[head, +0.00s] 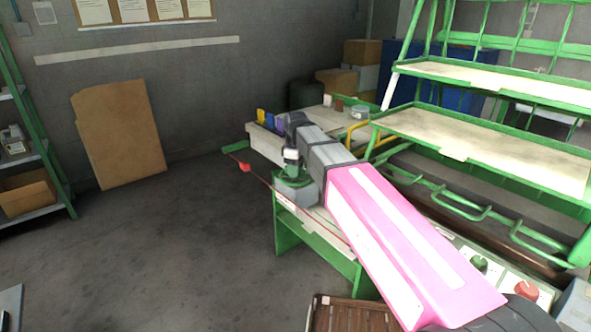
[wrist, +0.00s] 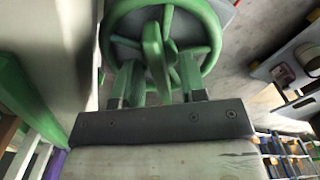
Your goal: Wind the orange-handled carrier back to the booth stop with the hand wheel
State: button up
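The green hand wheel (wrist: 208,45) fills the top middle of the wrist view, with its rim, spokes and hub facing the camera. My gripper (wrist: 158,82) is at the wheel, its two fingers apart on either side of a green upright piece (wrist: 155,55) of it. Gaps show between that piece and the fingers; contact at the tips cannot be told. In the head view green wheel parts (head: 293,190) show below my gripper (head: 291,160), at the bench's left end. A small red-orange block (head: 244,168) sits on a thin red line; I cannot tell whether it belongs to the carrier. No orange handle is clearly seen.
The green-legged bench (head: 288,235) stands under my arm. A green shelf rack (head: 480,130) is close on the right. A slatted wooden crate (head: 350,315) is at the bottom. A brown board (head: 118,135) leans on the wall. The floor at left is clear.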

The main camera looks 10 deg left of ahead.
notch_tip(320, 180, up, 11)
jog(key=shift+f, duration=0.15)
dwell(0.4)
dwell(1.5)
